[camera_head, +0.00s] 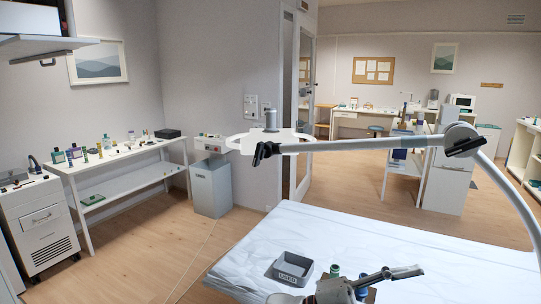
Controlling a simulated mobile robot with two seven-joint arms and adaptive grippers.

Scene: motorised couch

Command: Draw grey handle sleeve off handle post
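A white round lamp head (242,143) hangs beyond the far left end of the couch, on a long pale jointed arm. A grey upright cylinder (270,118), which looks like the handle sleeve, stands on top of it. No bare handle post shows. My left gripper (403,273) is low at the bottom edge, over the near part of the couch and well apart from the lamp. Its fingers point right, and their opening is too unclear to judge. My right gripper is not in view.
The couch (400,240) has a white cover, mostly clear. A grey open tray (292,268) and small green-topped containers (335,270) sit near my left gripper. The lamp arm (370,144) crosses above the couch. A grey bin cabinet (211,187) stands behind the lamp.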

